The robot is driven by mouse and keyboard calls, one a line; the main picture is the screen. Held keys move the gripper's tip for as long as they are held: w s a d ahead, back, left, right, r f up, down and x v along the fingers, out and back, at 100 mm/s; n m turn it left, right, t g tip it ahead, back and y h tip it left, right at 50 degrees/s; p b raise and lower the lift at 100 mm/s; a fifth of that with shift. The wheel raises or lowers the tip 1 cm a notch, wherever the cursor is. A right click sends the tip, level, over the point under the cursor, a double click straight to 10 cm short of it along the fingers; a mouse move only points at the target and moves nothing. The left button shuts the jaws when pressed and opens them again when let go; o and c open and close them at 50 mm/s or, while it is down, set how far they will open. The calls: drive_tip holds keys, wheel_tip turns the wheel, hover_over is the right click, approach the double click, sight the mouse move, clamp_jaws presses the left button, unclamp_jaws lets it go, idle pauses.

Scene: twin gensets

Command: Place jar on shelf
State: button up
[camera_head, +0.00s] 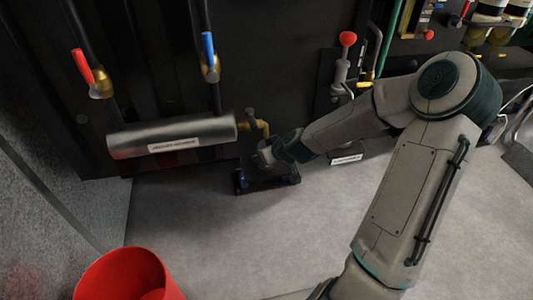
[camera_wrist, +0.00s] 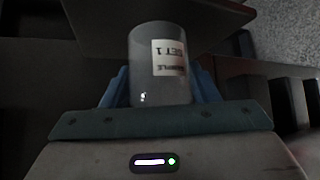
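A translucent grey jar (camera_wrist: 150,82) stands out in the wrist view, with a white label that reads upside down as a sample, "SET 1". The two blue fingers of my gripper (camera_wrist: 161,92) flank it closely on both sides and appear shut on it. In the head view my gripper (camera_head: 266,180) is low, just right of the grey cylinder's end, and its body hides the jar. Dark flat ledges (camera_wrist: 40,75) lie around the jar in the wrist view; I cannot tell which one is the shelf, or whether the jar touches it.
A horizontal grey cylinder (camera_head: 205,131) with a brass fitting is close on the left of my gripper. Red-handled (camera_head: 82,66) and blue-handled (camera_head: 208,47) valves are above it. A red bucket (camera_head: 125,276) stands at the lower left. The grey floor (camera_head: 250,240) between is clear.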

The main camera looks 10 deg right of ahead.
drive_tip(key=shift+o, duration=1.2)
drive_tip(key=shift+r, duration=0.2)
drive_tip(key=s+r+m+g+h+p, duration=0.1)
drive_tip(key=s+r+g+p, duration=0.1)
drive_tip(key=s+r, duration=0.4)
drive_tip(key=s+r+m+g+h+p, duration=0.1)
drive_tip(key=s+r, duration=0.5)
drive_tip(key=s, duration=0.6)
drive_tip(key=s+r+m+g+h+p, duration=0.1)
drive_tip(key=s+r+g, duration=0.3)
drive_tip(key=s, duration=0.5)
wheel_tip(320, 180, up, 3)
drive_tip(key=shift+s+d+f+m+p, duration=0.1)
drive_tip(key=shift+s+d+m+p, duration=0.15)
drive_tip(key=shift+m+p, duration=0.55)
